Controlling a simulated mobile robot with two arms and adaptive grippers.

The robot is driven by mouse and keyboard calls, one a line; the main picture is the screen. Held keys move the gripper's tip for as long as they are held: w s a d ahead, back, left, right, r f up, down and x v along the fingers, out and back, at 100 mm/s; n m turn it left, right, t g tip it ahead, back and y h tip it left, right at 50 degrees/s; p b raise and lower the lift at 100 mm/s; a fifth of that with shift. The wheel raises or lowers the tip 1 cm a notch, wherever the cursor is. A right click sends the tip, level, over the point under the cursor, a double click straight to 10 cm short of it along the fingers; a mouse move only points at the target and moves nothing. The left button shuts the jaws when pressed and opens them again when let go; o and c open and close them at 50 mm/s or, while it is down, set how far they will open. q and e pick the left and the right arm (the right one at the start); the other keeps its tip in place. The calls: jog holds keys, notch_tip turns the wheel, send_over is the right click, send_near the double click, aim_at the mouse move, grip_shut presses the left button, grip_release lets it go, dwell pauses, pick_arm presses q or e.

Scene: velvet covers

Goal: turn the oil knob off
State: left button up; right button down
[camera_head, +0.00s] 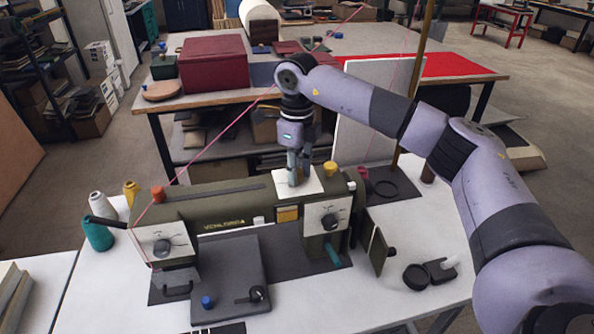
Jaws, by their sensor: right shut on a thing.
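A long olive-green sewing machine (215,210) stands on the white table. A small white plate (311,185) sits on top of it, towards its right end. My right gripper (297,179) points straight down at this plate, its fingers closed together. It is shut on a small knob there, apparently the oil knob, which the fingers hide; its setting cannot be read. A black dial (329,221) on a white face shows on the machine's front right, and another dial (162,246) on its front left. My left gripper is not in view.
An orange knob (158,193) and a yellow knob (330,168) stick up from the machine. Thread spools (97,235) stand at its left. Black round parts (416,277) lie at the right. The table's front right is mostly clear.

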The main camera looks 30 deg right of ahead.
jog(key=m, duration=0.5)
jog(key=shift+r+m, duration=0.1)
jog(key=shift+m, duration=0.2)
jog(key=m, duration=0.5)
jog(key=shift+m+b, duration=0.3)
jog(key=shift+m, duration=0.1)
jog(key=shift+w, duration=0.1)
jog(key=c, duration=1.3)
grip_release()
notch_tip(320, 180, up, 12)
